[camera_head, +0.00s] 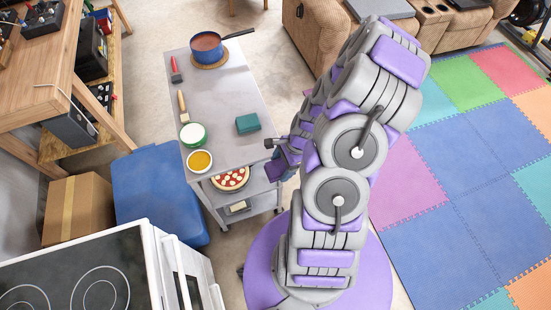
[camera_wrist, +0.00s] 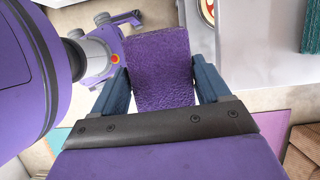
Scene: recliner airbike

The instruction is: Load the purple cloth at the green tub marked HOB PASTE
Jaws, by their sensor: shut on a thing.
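My gripper (camera_wrist: 162,82) is shut on the purple cloth (camera_wrist: 160,62), which is held between its two blue fingers in the wrist view. In the head view my gripper (camera_head: 281,168) is beside the right edge of the cart, with the cloth (camera_head: 274,170) showing as a small dark purple patch. A green tub (camera_head: 194,134) with white paste in its open top stands on the cart's left side, apart from my gripper. Its marking cannot be read here.
A pizza (camera_head: 230,178) is on a lower shelf. A stove (camera_head: 100,270) stands at the front left.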

